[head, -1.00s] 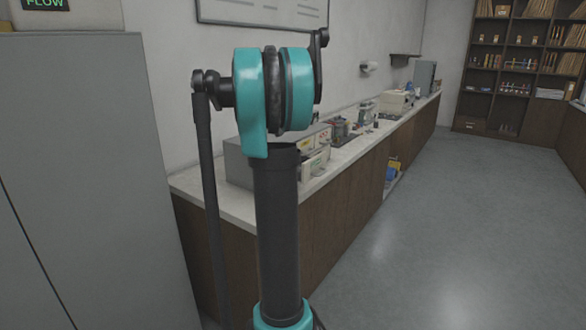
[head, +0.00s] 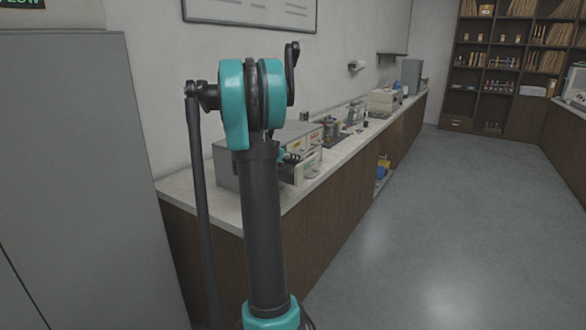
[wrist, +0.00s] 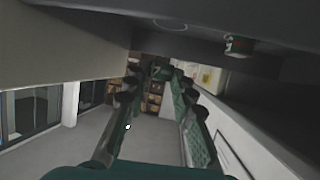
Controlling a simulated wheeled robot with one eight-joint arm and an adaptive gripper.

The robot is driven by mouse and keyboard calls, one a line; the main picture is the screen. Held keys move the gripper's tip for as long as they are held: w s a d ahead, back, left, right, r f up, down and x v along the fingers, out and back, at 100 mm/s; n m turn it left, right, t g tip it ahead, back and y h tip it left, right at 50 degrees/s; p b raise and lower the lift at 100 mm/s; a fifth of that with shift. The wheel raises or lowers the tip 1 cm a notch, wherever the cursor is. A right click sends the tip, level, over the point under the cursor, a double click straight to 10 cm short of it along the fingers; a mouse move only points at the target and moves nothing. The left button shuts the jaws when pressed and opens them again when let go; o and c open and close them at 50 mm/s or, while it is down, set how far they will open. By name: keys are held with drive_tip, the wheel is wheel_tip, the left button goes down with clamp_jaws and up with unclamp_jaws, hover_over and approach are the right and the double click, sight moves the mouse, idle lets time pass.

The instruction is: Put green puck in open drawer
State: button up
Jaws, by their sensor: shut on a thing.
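The open drawer (head: 302,170) juts from the front of a grey box unit (head: 228,170) on the near end of the counter, partly behind my arm in the head view. In the wrist view my gripper (wrist: 157,73) is shut on a small dark green thing (wrist: 160,74) between its fingertips, which looks like the green puck; its outline is dim. In the head view, my arm hides most of the gripper, near the drawer. I cannot tell exactly how far the gripper is from the drawer.
The counter (head: 345,149) runs along the wall with several instruments further back. A tall grey cabinet (head: 70,190) stands close on the left. Open floor (head: 420,230) lies on the right. Dark surfaces are close above the gripper in the wrist view.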

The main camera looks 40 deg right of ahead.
sight(293, 172)
drive_tip(key=shift+f, duration=2.25)
drive_tip(key=o, duration=0.9)
drive_tip(key=v, duration=1.2)
drive_tip(key=s+a+f+n+y, duration=0.4)
drive_tip(key=s+a+f, duration=0.3)
drive_tip(key=a, duration=0.3)
drive_tip(key=s+a+f+n+t+y, duration=0.1)
drive_tip(key=s+a+f+n+y, duration=0.4)
drive_tip(key=s+a, duration=0.5)
drive_tip(key=s+a+f+n+y, duration=0.4)
drive_tip(key=s+a+f+n, duration=0.2)
drive_tip(key=a, duration=0.6)
drive_tip(key=shift+s+a+f+n+t, duration=0.1)
drive_tip(key=shift+s+f+n+t, duration=0.1)
drive_tip(key=shift+s+f, duration=0.55)
drive_tip(key=shift+s+a+f+n+t, duration=0.1)
drive_tip(key=shift+s+a+f+n, duration=0.1)
drive_tip(key=shift+s+f, duration=0.55)
